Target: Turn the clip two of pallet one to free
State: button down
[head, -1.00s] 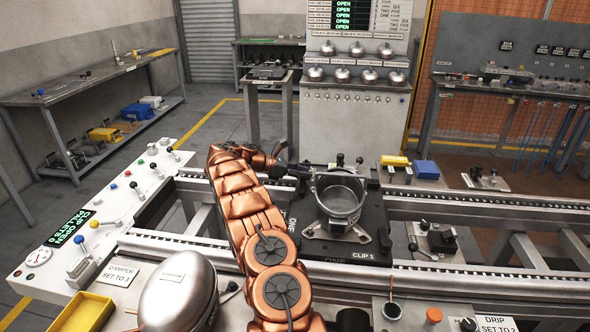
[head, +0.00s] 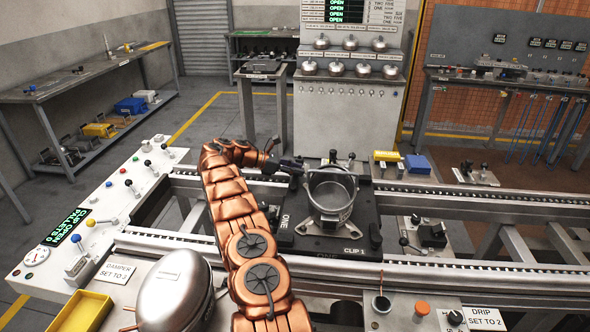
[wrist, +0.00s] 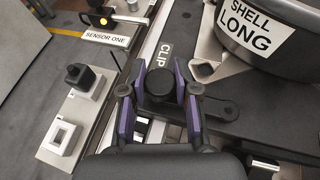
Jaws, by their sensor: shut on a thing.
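Pallet one (head: 352,257) is a dark plate on the rails, marked ONE, with CLIP 1 on its front edge. A metal pot (head: 331,192) stands on it; in the wrist view the pot (wrist: 268,62) reads SHELL LONG. My gripper (head: 298,166) is at the pallet's far left corner. In the wrist view my gripper (wrist: 182,92) has its purple pads on both sides of a round black clip knob (wrist: 158,84), shut on it. The clip's dark arm (wrist: 222,111) points right, towards the pot. A CLIP label (wrist: 164,56) lies beside it, its number hidden.
A black-knobbed block (wrist: 80,77) and a white switch box (wrist: 62,138) sit further left. The pot's wall is close on the right.

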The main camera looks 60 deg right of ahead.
jog(key=c, duration=0.8)
grip_release()
jog(key=shift+r, duration=0.1)
notch_tip(320, 180, up, 8)
jog(key=shift+r, duration=0.25)
jog(key=shift+s+r, duration=0.1)
jog(key=shift+r, duration=0.6)
jog(key=shift+f, duration=0.1)
